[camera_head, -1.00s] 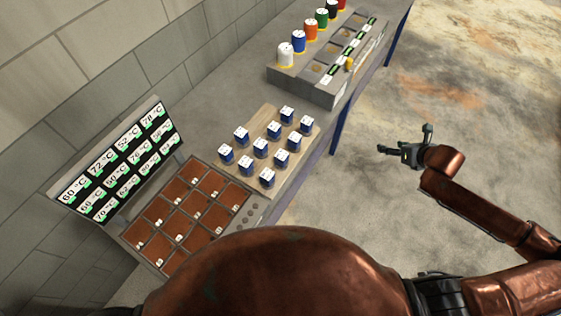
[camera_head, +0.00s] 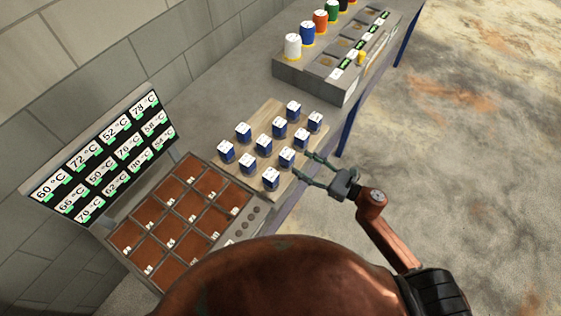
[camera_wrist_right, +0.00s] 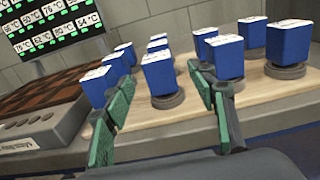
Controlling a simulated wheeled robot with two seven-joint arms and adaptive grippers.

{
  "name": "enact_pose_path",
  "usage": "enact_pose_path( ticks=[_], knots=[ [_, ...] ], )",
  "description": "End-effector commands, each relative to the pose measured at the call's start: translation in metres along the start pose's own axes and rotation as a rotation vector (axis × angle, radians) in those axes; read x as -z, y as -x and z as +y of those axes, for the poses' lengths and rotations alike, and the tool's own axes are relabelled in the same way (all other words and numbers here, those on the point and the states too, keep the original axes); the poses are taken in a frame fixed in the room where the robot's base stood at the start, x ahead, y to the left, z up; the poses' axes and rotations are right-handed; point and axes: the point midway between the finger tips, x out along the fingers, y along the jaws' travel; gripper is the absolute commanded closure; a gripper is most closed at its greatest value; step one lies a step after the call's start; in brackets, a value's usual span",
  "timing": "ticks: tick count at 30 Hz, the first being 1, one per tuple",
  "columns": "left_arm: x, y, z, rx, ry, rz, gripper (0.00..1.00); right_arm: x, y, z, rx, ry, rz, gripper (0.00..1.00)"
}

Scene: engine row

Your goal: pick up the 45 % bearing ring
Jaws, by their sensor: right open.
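Several blue blocks with white labelled tops stand in rows on a wooden board (camera_head: 262,113); the labels are too small to read, so I cannot tell which is 45 %. In the right wrist view, blocks stand on dark grey round rings, such as the ring (camera_wrist_right: 168,101) under the middle block (camera_wrist_right: 159,75). My right gripper (camera_head: 302,162) is open and empty at the board's right edge, fingers pointing at the near right blocks (camera_head: 286,157). In the right wrist view its green fingers (camera_wrist_right: 160,77) appear either side of the middle block, apparently short of it. My left gripper is not in view.
A tray of brown compartments (camera_head: 253,222) stands nearer on the bench, with a temperature display (camera_head: 103,158) behind it. A grey rack (camera_head: 310,88) with coloured spools stands farther along. The floor (camera_head: 450,150) to the right is open.

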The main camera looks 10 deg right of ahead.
Motion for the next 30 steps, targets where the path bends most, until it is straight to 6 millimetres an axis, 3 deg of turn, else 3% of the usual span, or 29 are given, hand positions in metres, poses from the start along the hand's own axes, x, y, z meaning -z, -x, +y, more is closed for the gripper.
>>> enact_pose_path(
  ticks=[18,26,30],
  knots=[
    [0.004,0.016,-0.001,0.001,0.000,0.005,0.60,0.003,-0.071,0.004,0.001,0.002,-0.002,0.48],
    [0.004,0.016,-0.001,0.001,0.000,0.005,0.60,0.005,-0.074,0.004,0.001,0.002,0.000,0.48],
    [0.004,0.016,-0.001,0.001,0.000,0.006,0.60,0.005,-0.075,0.004,0.000,0.002,0.000,0.55]
  ],
)
